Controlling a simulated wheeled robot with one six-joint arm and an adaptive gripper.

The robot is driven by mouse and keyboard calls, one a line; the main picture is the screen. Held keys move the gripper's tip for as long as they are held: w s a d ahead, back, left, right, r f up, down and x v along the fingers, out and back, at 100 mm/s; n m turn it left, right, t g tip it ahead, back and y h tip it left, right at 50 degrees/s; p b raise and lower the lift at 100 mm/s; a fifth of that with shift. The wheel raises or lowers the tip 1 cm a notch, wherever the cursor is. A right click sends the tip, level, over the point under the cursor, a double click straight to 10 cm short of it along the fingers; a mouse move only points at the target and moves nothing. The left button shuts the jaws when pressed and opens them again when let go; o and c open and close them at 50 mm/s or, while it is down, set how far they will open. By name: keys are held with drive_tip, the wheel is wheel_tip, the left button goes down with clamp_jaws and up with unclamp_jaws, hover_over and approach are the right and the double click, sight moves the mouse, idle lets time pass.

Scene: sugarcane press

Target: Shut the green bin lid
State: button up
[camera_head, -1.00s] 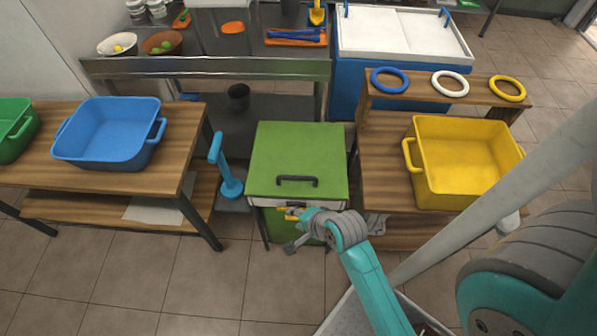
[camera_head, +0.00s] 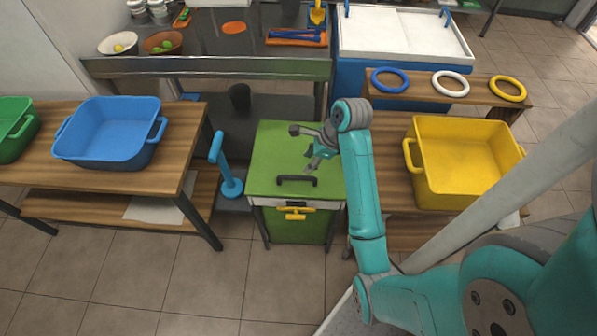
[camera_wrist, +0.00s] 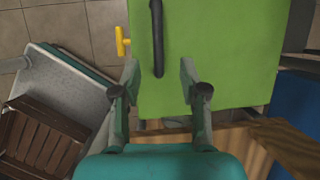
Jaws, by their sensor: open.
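The green bin (camera_head: 318,226) stands in the middle between two wooden tables. Its green lid (camera_head: 268,150) lies flat over the top, with a dark bar handle (camera_head: 296,181) near the front edge. I cannot tell whether a small gap stays under the lid. A yellow handle (camera_head: 296,213) sits on the bin's front. My gripper (camera_head: 303,148) is open and empty above the lid's right half. In the wrist view the fingers (camera_wrist: 159,75) are apart over the green lid (camera_wrist: 215,50), and the dark handle (camera_wrist: 157,38) shows between and beyond them. I see no clear contact.
A blue tub (camera_head: 110,130) stands on the left table and a yellow tub (camera_head: 462,165) on the right table. A cyan upright tool (camera_head: 228,178) stands left of the bin. Rings (camera_head: 450,84) lie on a shelf at the right. The floor in front is clear.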

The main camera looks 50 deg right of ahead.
sight(298, 176)
drive_tip(key=x, duration=0.9)
drive_tip(key=shift+r, duration=0.15)
clamp_jaws()
